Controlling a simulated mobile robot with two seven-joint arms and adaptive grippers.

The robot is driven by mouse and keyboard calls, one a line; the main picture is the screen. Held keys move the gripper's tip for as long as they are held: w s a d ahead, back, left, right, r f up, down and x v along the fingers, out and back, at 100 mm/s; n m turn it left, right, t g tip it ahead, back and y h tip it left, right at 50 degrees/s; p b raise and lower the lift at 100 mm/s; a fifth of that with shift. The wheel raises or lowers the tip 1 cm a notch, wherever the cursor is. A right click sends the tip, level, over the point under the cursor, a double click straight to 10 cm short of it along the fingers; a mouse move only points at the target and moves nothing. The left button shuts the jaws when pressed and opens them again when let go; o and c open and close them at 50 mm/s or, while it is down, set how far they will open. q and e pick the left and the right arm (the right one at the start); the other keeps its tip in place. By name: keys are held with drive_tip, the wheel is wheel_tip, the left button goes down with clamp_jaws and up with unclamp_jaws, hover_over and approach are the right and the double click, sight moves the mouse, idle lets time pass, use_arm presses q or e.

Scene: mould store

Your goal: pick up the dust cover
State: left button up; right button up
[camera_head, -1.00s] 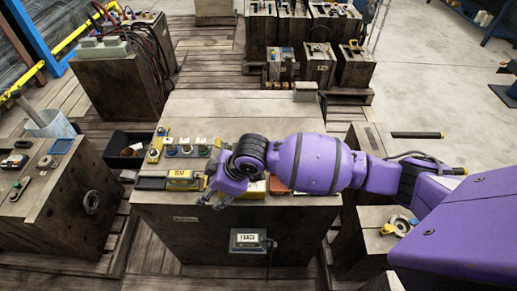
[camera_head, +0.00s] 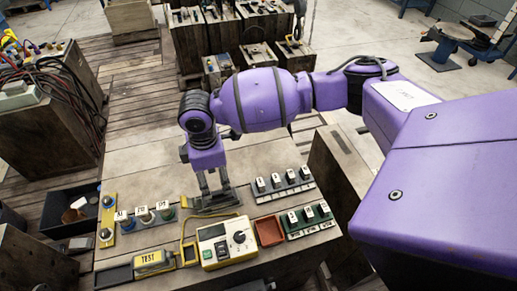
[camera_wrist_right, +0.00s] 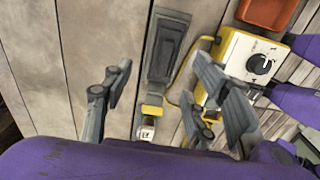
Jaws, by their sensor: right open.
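A dark grey, flat, elongated piece with a raised middle, which I take to be the dust cover (camera_head: 213,203), lies on the wooden bench top. In the head view it is just behind the yellow-framed meter, partly hidden by my right gripper (camera_head: 216,189). In the right wrist view the same grey piece (camera_wrist_right: 166,48) shows between and beyond the two parted fingers of my right gripper (camera_wrist_right: 163,66). The fingers are open and hold nothing. I cannot tell whether they touch the piece. My left gripper is not in view.
The meter (camera_head: 226,242), with its yellow cable, and a red tray (camera_head: 269,231) are close by. Rows of switches (camera_head: 284,184), a yellow TEST box (camera_head: 153,262) and bottle-like items (camera_head: 143,215) stand around. A black bin (camera_head: 70,212) is left of the bench. Bare wood lies behind.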

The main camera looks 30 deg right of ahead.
sight(218, 191)
drive_tip(key=shift+s+f, duration=0.25)
drive_tip(key=shift+f, duration=0.3)
drive_tip(key=shift+s+f, duration=0.2)
drive_tip(key=shift+f, duration=0.3)
wheel_tip(218, 191, down, 4)
drive_tip(key=shift+w+d+r, duration=0.1)
drive_tip(key=shift+w, duration=0.05)
drive_tip(key=shift+f, duration=0.5)
drive_tip(key=shift+r, duration=0.1)
drive_tip(key=c, duration=1.2)
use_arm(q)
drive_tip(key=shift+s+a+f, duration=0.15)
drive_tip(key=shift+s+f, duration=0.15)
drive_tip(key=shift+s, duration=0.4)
use_arm(e)
drive_tip(key=shift+w+r, duration=0.1)
drive_tip(key=shift+r, duration=0.05)
